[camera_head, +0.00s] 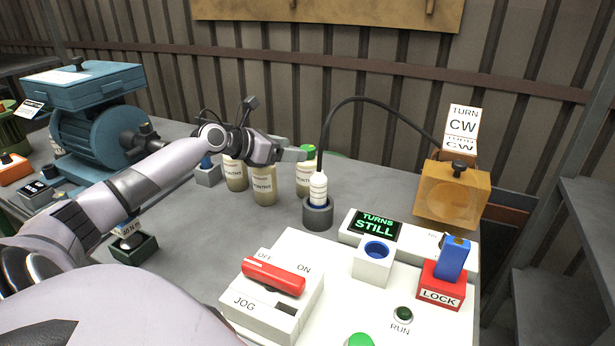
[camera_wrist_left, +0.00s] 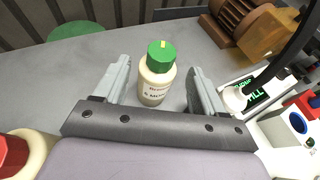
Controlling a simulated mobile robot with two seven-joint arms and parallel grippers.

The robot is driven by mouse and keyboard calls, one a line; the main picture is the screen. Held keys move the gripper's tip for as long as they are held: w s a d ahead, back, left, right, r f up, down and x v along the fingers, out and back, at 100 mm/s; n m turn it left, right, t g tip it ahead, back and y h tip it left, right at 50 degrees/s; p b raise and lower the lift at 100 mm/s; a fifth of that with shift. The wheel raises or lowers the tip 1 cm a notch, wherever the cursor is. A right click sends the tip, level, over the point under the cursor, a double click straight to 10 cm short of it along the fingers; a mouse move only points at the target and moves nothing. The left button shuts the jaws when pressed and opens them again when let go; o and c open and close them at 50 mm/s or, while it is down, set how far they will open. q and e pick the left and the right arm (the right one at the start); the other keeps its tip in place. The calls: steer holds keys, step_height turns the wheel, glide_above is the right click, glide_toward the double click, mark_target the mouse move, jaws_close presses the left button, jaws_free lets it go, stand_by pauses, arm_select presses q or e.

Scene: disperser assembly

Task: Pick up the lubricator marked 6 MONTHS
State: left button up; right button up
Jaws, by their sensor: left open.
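The lubricator with a green cap (camera_wrist_left: 155,84) stands upright on the grey table, and its label seems to read 6 MONTHS, though it is small. It also shows in the head view (camera_head: 304,177), just beyond my left gripper (camera_head: 292,154). My left gripper is open. In the left wrist view its two fingers reach forward on either side of this lubricator, with gaps on both sides. Two similar lubricators stand to its left in the head view, one in front (camera_head: 263,188) and one behind (camera_head: 235,175); my gripper hides their tops. My right gripper is not in view.
A white control panel (camera_head: 408,322) lies at the front right. A blue motor (camera_head: 88,135) stands at the left. A red-capped bottle (camera_wrist_left: 12,152) is near my left finger's base.

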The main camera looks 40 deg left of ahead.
mark_target(304, 148)
arm_select(q)
steer(key=shift+w+d, duration=0.15)
steer(key=shift+w, duration=0.45)
steer(key=shift+w+d, duration=0.15)
steer(key=shift+w, duration=0.4)
steer(key=shift+x, duration=1.15)
steer(key=shift+s+f, duration=0.1)
jaws_close()
